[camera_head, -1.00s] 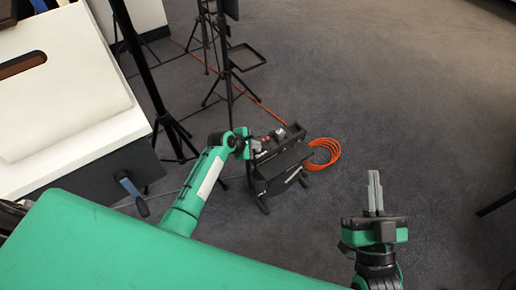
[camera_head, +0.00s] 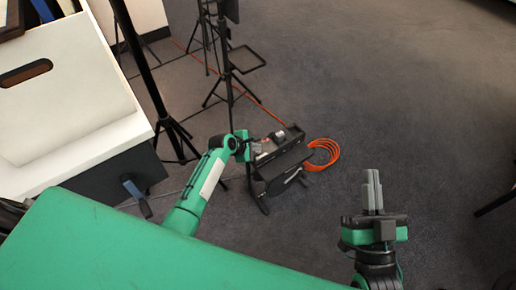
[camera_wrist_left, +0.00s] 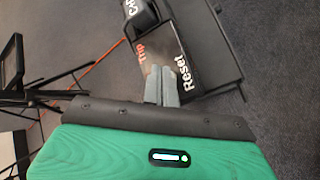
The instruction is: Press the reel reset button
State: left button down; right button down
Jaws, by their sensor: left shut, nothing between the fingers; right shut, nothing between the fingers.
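The black cable reel unit (camera_head: 283,160) stands on the carpet in the middle of the head view. In the left wrist view its dark top panel (camera_wrist_left: 200,52) carries the words "Trip" and "Reset" in red and white. My left gripper (camera_head: 258,148) is at the unit's top. In the left wrist view my left gripper (camera_wrist_left: 162,72) has its grey fingers together over the panel between the two words. They hide part of it, and I cannot tell whether they touch it. No reset button is clearly visible. My right gripper (camera_head: 373,178) is shut and empty, right of the unit.
A coiled orange cable (camera_head: 322,154) lies right of the unit, and an orange line runs back across the floor. Black tripod stands (camera_head: 228,75) stand behind. A white box (camera_head: 62,90) is at the left.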

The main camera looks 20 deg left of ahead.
pick_arm(q)
jog(key=shift+r, duration=0.1)
notch_tip(320, 180, up, 6)
jog(key=p, duration=0.6)
jog(key=shift+p, duration=0.4)
dwell(0.5)
